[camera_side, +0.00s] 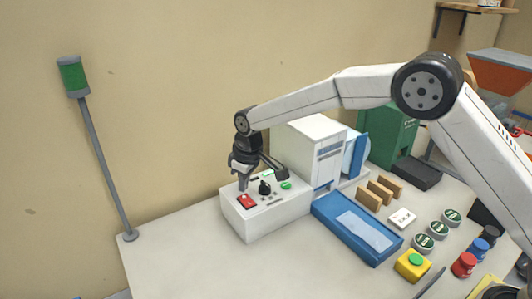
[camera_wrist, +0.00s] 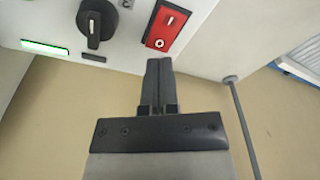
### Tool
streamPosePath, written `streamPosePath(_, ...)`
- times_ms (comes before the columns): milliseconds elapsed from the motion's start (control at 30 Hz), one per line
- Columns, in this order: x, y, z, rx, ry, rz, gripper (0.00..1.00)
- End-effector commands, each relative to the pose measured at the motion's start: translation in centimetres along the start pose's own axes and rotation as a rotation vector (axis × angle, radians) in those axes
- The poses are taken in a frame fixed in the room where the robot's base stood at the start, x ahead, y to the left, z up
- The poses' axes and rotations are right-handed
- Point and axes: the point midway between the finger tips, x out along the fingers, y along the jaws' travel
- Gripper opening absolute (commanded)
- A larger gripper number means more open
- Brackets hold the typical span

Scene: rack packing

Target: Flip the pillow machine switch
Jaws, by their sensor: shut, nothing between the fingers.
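The pillow machine is a white box (camera_side: 262,224) with a control panel, at the back of the table in the side view. Its red rocker switch (camera_side: 246,201) sits at the left of the panel and also shows in the wrist view (camera_wrist: 167,28), with marks I and O. A black rotary knob (camera_side: 265,187) is beside it; it also shows in the wrist view (camera_wrist: 95,25). My gripper (camera_side: 243,186) is shut and empty, pointing down just above the red switch. In the wrist view my fingertips (camera_wrist: 159,62) are close to the switch's O end; I cannot tell whether they touch.
A taller white housing (camera_side: 317,160) stands behind the panel. A green button (camera_side: 286,185) is on the panel's right. A blue tray (camera_side: 355,230), brown blocks (camera_side: 378,192), several round tins (camera_side: 437,231) and a yellow button box (camera_side: 412,265) lie to the right. The table's front left is clear.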

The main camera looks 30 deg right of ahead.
Motion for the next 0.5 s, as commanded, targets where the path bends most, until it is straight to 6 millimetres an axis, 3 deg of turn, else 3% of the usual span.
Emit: streamPosePath(500,0.33,0.00,0.05,0.000,0.000,0.000,0.00)
